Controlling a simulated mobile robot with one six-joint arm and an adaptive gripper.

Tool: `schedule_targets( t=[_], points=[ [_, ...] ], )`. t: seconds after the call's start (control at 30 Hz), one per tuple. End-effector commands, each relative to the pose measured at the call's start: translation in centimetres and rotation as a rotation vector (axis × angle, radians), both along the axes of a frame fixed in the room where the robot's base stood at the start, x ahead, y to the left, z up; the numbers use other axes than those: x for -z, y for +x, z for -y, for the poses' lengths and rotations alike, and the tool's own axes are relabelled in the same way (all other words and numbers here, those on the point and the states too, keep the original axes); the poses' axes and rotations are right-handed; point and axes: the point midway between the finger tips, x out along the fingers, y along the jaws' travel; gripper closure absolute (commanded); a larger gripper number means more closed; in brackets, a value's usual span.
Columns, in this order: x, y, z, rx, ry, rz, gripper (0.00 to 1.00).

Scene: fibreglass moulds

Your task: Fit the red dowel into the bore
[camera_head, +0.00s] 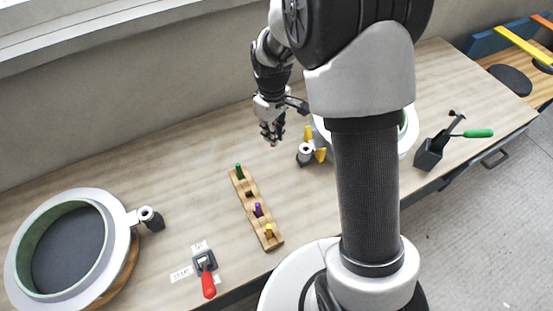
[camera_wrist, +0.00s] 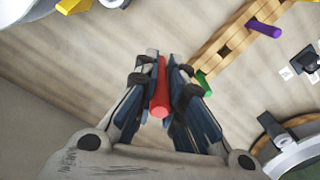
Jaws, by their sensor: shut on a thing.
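The red dowel (camera_wrist: 159,88) is gripped between the two fingers of my gripper (camera_wrist: 160,80) in the wrist view. In the head view my gripper (camera_head: 272,132) hangs above the table, and only a small red tip of the dowel (camera_head: 273,144) shows below it. A short pale cylinder with a dark opening (camera_head: 305,150) stands on the right mould's side, right of and below my gripper in the picture. A similar cylinder (camera_head: 147,213) sits beside the left mould. I cannot tell which one is the bore. The dowel is apart from both.
A wooden rack (camera_head: 262,229) holds green (camera_head: 239,171), purple (camera_head: 258,210) and yellow (camera_head: 269,231) pegs. Round moulds stand left (camera_head: 121,240) and right (camera_head: 409,142). A red-handled lever (camera_head: 208,284) is at the front edge.

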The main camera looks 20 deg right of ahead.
Motion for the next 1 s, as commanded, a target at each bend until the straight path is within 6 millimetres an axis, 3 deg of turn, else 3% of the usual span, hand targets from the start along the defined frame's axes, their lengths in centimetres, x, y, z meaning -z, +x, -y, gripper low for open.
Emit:
schedule_targets(
  t=[0.03, 0.1, 0.3, 0.57, 0.8, 1.0],
  points=[
    [1.9, -0.1, 0.0, 0.000, 0.000, -0.005, 1.00],
    [3.8, -0.1, 0.0, 0.001, 0.000, -0.005, 1.00],
    [8.0, -0.1, 0.0, 0.002, 0.000, -0.001, 1.00],
    [9.9, 0.0, 0.0, 0.002, 0.001, 0.001, 1.00],
    [13.4, -0.1, 0.0, 0.002, 0.000, -0.001, 1.00],
    [13.4, 0.0, 0.0, 0.002, 0.000, 0.002, 1.00]
  ],
)
